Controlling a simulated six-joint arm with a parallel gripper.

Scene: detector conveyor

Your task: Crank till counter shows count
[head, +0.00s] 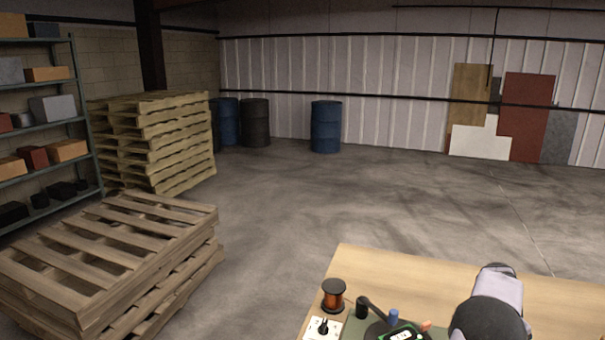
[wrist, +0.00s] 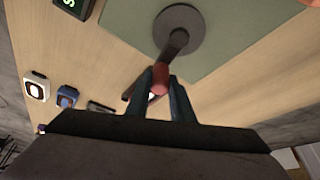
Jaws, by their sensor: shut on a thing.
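The crank (wrist: 181,32) shows in the wrist view as a dark round base with a dark arm, standing on a green mat (wrist: 235,28). Its red knob (wrist: 159,80) is at the end of the arm that points toward me. My gripper (wrist: 160,85) is shut on this knob, with one dark finger on each side. A counter (wrist: 76,4) with green lit characters is cut off by the top edge of the wrist view, and I cannot read its number surely.
Small devices, one white (wrist: 36,90) and one blue (wrist: 66,97), lie on the wooden table at left in the wrist view. A copper spool (head: 333,295) stands near the table's left edge in the head view. Pallets (head: 110,260) stand on the floor, clear of the table.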

